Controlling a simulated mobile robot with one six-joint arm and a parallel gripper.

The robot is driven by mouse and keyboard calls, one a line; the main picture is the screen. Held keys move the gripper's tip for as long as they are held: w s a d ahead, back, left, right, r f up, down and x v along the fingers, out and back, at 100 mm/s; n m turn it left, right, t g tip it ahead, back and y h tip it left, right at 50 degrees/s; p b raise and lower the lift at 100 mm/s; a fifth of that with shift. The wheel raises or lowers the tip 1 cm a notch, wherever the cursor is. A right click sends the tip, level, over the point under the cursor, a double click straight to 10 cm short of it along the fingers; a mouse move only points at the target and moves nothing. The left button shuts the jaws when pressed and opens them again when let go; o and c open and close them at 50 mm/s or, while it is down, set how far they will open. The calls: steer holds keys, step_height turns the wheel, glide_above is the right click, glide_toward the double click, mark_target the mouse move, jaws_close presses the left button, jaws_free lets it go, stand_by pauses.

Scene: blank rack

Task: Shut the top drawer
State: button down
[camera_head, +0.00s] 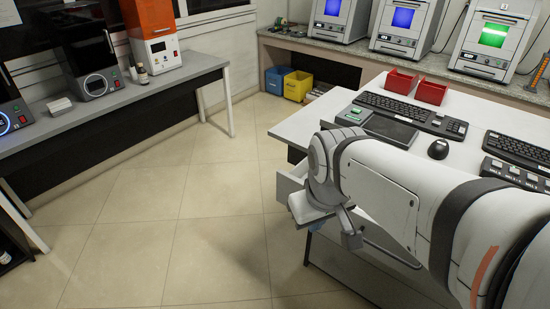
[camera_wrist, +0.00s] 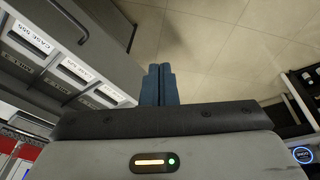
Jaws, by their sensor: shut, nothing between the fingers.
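The desk's drawer unit is largely hidden behind my arm in the head view. In the wrist view a grey drawer front (camera_wrist: 95,45) with a bar handle (camera_wrist: 68,17) fills the upper left. My gripper (camera_wrist: 160,70) has its two blue fingers together and empty, to the right of that front and apart from it in the picture. In the head view my gripper (camera_head: 317,226) hangs low beside the desk, partly hidden by my wrist.
The white desk (camera_head: 305,125) carries two red bins (camera_head: 431,92), a keyboard (camera_head: 395,108) and a mouse (camera_head: 438,149). White labelled panels (camera_wrist: 75,68) show beside the drawer front. The tiled floor (camera_head: 190,215) left of the desk is clear. A side bench (camera_head: 130,93) stands at left.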

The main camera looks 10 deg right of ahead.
steer(key=w+a+f+n+g+h+b, duration=0.15)
steer(key=w+f+n, duration=0.25)
steer(key=w+n, duration=0.65)
steer(key=w+a+f+n+h+b, duration=0.1)
steer(key=w+a+f+n, duration=0.15)
steer(key=w+n, duration=0.85)
steer(key=w+d+f+n, duration=0.1)
steer(key=d+f, duration=0.4)
steer(key=f, duration=0.5)
steer(key=shift+n+p, duration=0.4)
steer(key=shift+n, duration=0.35)
steer(key=shift+r+y, duration=0.1)
steer(key=shift+y, duration=0.15)
